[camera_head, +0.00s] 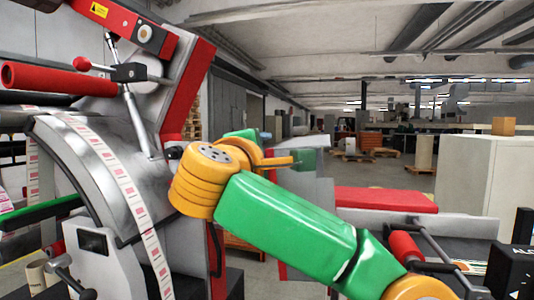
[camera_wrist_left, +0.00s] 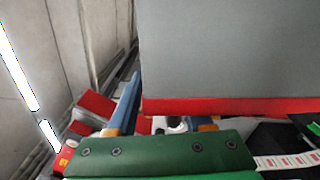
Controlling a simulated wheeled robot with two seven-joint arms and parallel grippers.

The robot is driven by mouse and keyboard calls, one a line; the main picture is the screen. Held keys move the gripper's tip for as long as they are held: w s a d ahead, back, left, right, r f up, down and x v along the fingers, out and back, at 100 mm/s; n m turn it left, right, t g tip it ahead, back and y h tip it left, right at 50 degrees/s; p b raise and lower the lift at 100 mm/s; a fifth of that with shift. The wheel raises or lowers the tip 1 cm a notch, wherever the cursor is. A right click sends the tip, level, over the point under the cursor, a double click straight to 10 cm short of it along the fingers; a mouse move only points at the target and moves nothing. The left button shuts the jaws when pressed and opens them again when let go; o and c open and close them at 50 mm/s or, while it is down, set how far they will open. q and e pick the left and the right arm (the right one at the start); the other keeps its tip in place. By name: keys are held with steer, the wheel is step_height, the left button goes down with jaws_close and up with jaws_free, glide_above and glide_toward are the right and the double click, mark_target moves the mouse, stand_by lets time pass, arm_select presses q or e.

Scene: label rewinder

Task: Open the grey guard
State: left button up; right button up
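In the left wrist view a large flat grey panel (camera_wrist_left: 230,50) with a red lower edge fills the upper right; it looks like the grey guard. My left gripper (camera_wrist_left: 162,98) has its two blue fingers spread apart below and at the left of this panel. I see nothing between the fingers, and I cannot tell whether either touches the panel. In the head view a grey plate with a red edge (camera_head: 204,75) stands on the machine at upper left; I cannot tell whether it is the same part. My green and yellow arm hides much of the middle. My right gripper is not in view.
The rewinder's curved metal plate (camera_head: 92,170) carries a label strip (camera_head: 137,212) at the left. A red roller (camera_head: 55,79) and a red-knobbed lever (camera_head: 82,63) stick out above. A pale cabinet (camera_head: 482,185) stands at the right, near a red-topped surface (camera_head: 385,199).

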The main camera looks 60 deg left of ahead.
arm_select(q)
steer(key=b+v, duration=0.2)
steer(key=v, duration=0.4)
steer(key=shift+d, duration=0.2)
steer(key=shift+s, duration=0.2)
